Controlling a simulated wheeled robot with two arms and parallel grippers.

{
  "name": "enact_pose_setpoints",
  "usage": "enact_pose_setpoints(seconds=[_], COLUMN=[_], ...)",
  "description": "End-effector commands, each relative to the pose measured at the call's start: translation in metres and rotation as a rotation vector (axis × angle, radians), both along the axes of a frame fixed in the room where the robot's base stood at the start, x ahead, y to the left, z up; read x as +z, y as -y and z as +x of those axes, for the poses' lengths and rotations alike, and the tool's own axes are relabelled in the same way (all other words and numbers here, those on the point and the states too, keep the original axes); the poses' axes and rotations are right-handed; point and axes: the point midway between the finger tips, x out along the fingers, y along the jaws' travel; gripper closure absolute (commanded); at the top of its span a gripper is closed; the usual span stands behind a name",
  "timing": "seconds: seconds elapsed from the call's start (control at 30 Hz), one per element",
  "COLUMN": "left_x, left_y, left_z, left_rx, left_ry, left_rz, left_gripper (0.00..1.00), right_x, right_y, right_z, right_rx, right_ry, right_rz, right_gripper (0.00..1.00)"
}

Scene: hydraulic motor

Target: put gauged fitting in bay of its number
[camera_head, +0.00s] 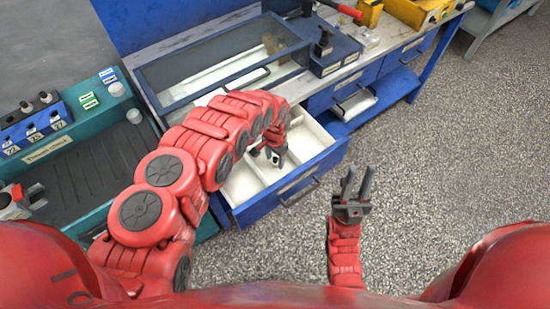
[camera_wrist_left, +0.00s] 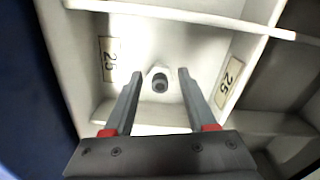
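The fitting (camera_wrist_left: 159,82) is a small pale piece with a dark round hole facing the camera. In the left wrist view it sits inside a white bay marked 25 (camera_wrist_left: 108,60). My left gripper (camera_wrist_left: 155,76) is open, its fingertips on either side of the fitting with gaps to both. In the head view my left gripper (camera_head: 272,154) is down over the open blue drawer (camera_head: 300,184) with white bays; my arm hides part of it. My right gripper (camera_head: 355,184) is open and empty above the floor, right of the drawer.
A blue thread-check block (camera_head: 35,130) with numbered labels stands on the teal bench (camera_head: 110,160) at left. A glass-topped case (camera_head: 220,65) stands behind the drawer. A black-handled device (camera_head: 325,45) is at the back. The speckled floor at right is clear.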

Motion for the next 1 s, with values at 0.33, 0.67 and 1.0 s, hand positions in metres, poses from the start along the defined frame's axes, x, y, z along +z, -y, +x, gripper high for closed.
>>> enact_pose_setpoints(seconds=[0.33, 0.67, 1.0], left_x=[0.001, 0.031, 0.089], left_y=[0.0, 0.0, -0.001], left_z=[0.0, 0.002, 0.0], left_rx=[0.0, -0.001, 0.0], left_ry=[0.0, 0.004, -0.001], left_rz=[0.0, -0.001, 0.002], left_gripper=[0.29, 0.29, 0.29], right_x=[0.001, 0.0, -0.005], right_y=[0.0, 0.0, 0.0], right_z=[0.0, 0.0, 0.0], right_rx=[0.0, 0.0, 0.0], right_ry=[0.0, 0.0, 0.0], right_rz=[0.0, 0.0, 0.0], right_gripper=[0.73, 0.73, 0.73])
